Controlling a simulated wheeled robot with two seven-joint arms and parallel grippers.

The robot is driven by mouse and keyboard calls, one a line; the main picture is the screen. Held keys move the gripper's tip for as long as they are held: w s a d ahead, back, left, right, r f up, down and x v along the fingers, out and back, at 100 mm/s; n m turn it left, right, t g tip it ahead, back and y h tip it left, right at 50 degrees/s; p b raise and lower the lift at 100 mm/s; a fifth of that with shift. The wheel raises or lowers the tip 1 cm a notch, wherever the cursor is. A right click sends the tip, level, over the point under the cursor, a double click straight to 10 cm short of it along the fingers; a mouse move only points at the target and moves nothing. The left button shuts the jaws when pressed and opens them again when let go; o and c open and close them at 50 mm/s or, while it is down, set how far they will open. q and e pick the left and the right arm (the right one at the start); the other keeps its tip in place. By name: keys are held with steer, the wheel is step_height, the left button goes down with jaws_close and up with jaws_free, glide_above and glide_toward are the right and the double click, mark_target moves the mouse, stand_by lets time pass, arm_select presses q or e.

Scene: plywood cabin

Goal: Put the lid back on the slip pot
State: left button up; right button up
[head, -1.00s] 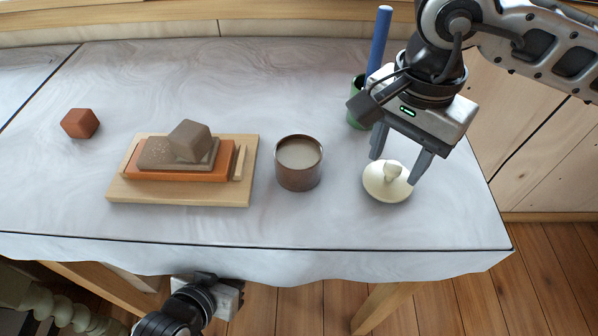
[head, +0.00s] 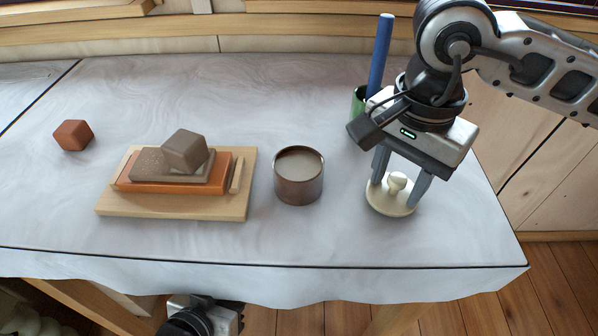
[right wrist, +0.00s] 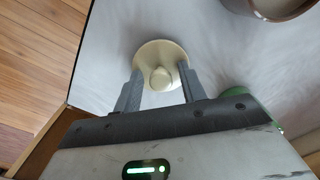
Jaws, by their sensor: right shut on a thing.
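The cream lid (head: 391,205) with its round knob is at the right of the table in the head view. My right gripper (head: 399,191) is shut on it, pointing down, with one finger on each side. In the right wrist view the lid (right wrist: 150,50) shows between the fingers (right wrist: 160,80). I cannot tell whether it touches the table. The brown slip pot (head: 298,189) stands open to the left of the lid, upright, with greyish slip inside. My left gripper (head: 213,312) is partly in view at the bottom edge, below the table; its fingers are hidden.
A wooden board (head: 170,207) with an orange slab and grey-brown blocks lies left of the pot. A reddish block (head: 73,135) is at the far left. A green cup (head: 358,101) with a blue rod (head: 382,55) stands behind my right gripper. The table is clear between pot and lid.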

steer(key=shift+r, duration=0.15)
steer(key=c, duration=0.4)
steer(key=shift+r, duration=0.35)
steer(key=shift+c, duration=0.5)
steer(key=shift+r+p, duration=1.1)
steer(key=shift+r, duration=1.15)
steer(key=shift+s+f, duration=0.1)
